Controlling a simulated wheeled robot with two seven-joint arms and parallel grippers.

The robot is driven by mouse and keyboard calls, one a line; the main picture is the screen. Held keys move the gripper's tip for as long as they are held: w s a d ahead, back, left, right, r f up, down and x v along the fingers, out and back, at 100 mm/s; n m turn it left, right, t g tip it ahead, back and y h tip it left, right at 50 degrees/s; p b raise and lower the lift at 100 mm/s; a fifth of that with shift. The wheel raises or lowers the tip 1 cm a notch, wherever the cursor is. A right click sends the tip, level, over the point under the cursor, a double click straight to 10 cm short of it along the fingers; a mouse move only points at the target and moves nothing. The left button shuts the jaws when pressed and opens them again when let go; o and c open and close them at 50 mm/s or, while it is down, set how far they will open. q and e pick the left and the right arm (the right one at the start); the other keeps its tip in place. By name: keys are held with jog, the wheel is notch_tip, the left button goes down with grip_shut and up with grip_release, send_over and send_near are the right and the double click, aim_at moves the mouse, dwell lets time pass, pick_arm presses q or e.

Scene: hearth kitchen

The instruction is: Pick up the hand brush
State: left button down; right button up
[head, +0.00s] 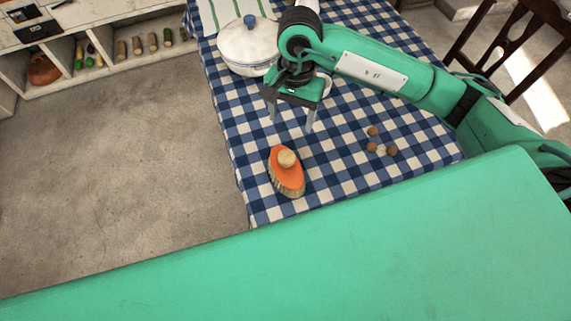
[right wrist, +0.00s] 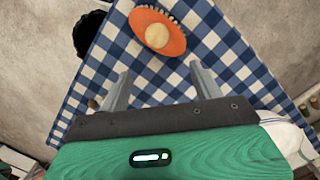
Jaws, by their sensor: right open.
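The hand brush (head: 287,180) has an orange oval back, a round pale wooden knob and light bristles. It rests on the blue checked tablecloth near the table's left front edge. My right gripper (head: 291,129) is above the table, a little behind the brush in the head view, with its fingers pointing down. It is open and empty, apart from the brush. In the right wrist view the brush (right wrist: 158,34) shows at the top, beyond the fingertips of the right gripper (right wrist: 160,72). My left gripper is not in view.
A white lidded pot (head: 248,46) with a blue knob stands behind the right gripper. Several small brown balls (head: 381,147) lie on the checked tablecloth (head: 340,180) right of the brush. A dark wooden chair (head: 515,45) stands at the right. Cloth around the brush is clear.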

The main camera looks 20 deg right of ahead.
aim_at(287, 156)
jog(key=f, duration=0.2)
jog(key=f+p, duration=0.1)
jog(key=f, duration=0.2)
jog(key=s+f, duration=0.1)
jog(key=f, duration=0.1)
jog(key=shift+s+a+f, duration=0.1)
jog(key=shift+a+f, duration=0.15)
jog(key=shift+a, duration=0.15)
jog(key=shift+s+a+f+p, duration=0.2)
jog(key=shift+f+p, duration=0.15)
jog(key=shift+p, duration=0.2)
jog(key=f, duration=0.1)
jog(key=s+f+p, duration=0.1)
jog(key=f, duration=0.1)
jog(key=shift+s+a+f+p, duration=0.15)
jog(key=shift+a+f+p, duration=0.2)
jog(key=shift+a, duration=0.05)
jog(key=shift+f, duration=0.4)
jog(key=shift+c, duration=0.3)
jog(key=c, duration=1.4)
